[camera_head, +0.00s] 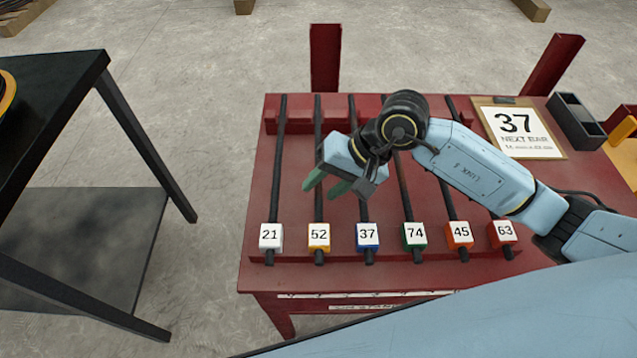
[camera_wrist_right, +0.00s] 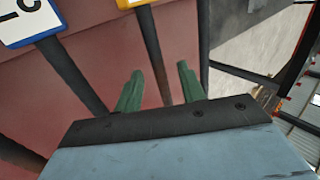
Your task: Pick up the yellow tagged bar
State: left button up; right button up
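The yellow tagged bar is a dark bar with a yellow-edged tag (camera_head: 319,235) reading 52, second from the left on the red table. My right gripper (camera_head: 325,184) is over the table above this bar, its two green fingers apart and empty. In the right wrist view, the yellow tag (camera_wrist_right: 132,3) shows at the top edge. Its bar (camera_wrist_right: 153,50) runs down between the open green fingers (camera_wrist_right: 160,87), and the gripper body hides its lower part. I cannot tell how high the fingers are above it. My left gripper is not in view.
Other bars lie alongside, with tags 21 (camera_head: 271,236), 37 (camera_head: 367,236), 74 (camera_head: 414,235), 45 (camera_head: 460,234) and 63 (camera_head: 502,232). A board (camera_head: 516,130) reads 37 NEXT BAR. Red posts (camera_head: 325,60) rise behind. A black table (camera_head: 60,95) stands left.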

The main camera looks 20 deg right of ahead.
grip_shut()
jog(key=shift+r, duration=0.2)
